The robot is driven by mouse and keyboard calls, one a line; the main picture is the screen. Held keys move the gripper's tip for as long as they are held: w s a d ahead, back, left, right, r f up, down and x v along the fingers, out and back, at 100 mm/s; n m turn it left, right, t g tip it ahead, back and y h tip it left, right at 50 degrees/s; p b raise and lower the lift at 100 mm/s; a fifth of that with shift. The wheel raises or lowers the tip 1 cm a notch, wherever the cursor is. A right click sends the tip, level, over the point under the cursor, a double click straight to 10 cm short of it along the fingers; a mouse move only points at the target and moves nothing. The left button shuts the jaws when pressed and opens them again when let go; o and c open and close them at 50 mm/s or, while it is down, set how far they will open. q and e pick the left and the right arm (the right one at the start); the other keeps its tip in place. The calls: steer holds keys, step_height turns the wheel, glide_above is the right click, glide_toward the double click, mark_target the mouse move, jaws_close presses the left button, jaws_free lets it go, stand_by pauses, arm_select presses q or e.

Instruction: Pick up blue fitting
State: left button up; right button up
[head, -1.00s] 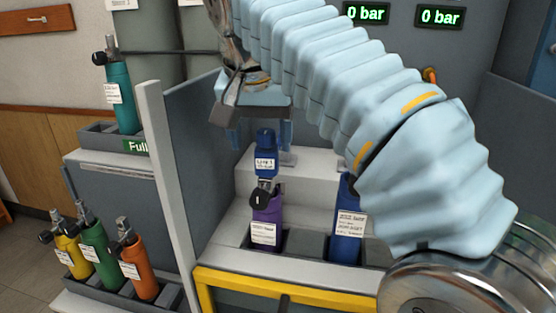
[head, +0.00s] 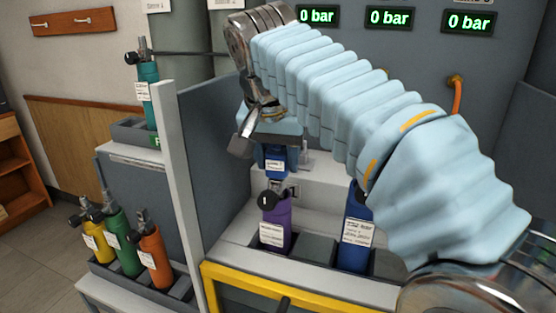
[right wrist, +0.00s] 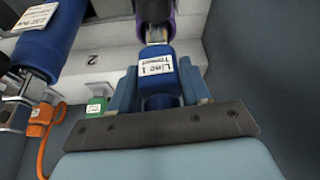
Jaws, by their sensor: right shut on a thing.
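The blue fitting (head: 275,162) with a white label sits on top of the purple cylinder (head: 276,222), which stands upright in the bench rack. My right gripper (head: 275,150) comes down over it from above. In the right wrist view, the fitting (right wrist: 156,70) is between the two blue fingers of my right gripper (right wrist: 158,88), which are shut on it. Its lower end still meets the purple cylinder's neck in that view. My left gripper is not in view.
A blue cylinder (head: 355,235) stands in the rack to the right, partly behind my arm. A yellow rail (head: 285,283) runs along the front. A grey partition (head: 180,200) stands left, with yellow, green and orange cylinders (head: 153,255) beyond it.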

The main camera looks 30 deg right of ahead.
step_height(320, 180, up, 8)
steer(key=shift+d+r, duration=0.1)
steer(key=shift+r, duration=0.9)
